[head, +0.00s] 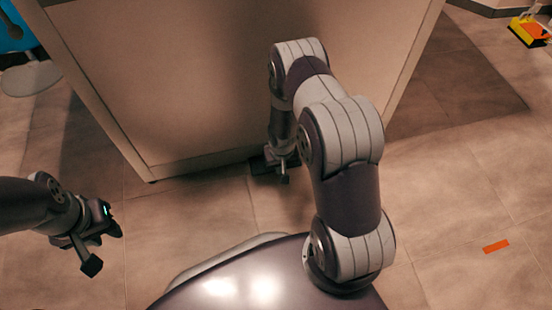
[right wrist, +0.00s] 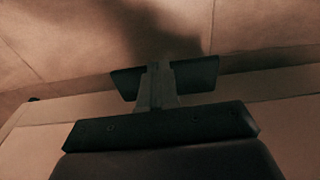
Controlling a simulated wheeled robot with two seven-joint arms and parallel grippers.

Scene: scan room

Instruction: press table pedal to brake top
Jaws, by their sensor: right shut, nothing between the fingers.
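No table pedal that I can clearly make out shows in either view. A large pale boxy panel (head: 200,80), possibly the table's base, stands in front of me. My right gripper (head: 283,168) is low at the foot of this panel, close to the floor. In the right wrist view its grey fingers (right wrist: 158,85) are shut together, with dark plates at both sides of them. I cannot tell whether these plates belong to the gripper or to a pedal, nor whether they touch anything. My left gripper (head: 104,246) is open and empty at the left, above the floor.
A blue object (head: 14,34) and a round grey base (head: 31,79) are at the upper left. A yellow and orange item (head: 530,31) is at the upper right. An orange strip (head: 496,246) lies on the tiled floor, which is otherwise clear at the right.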

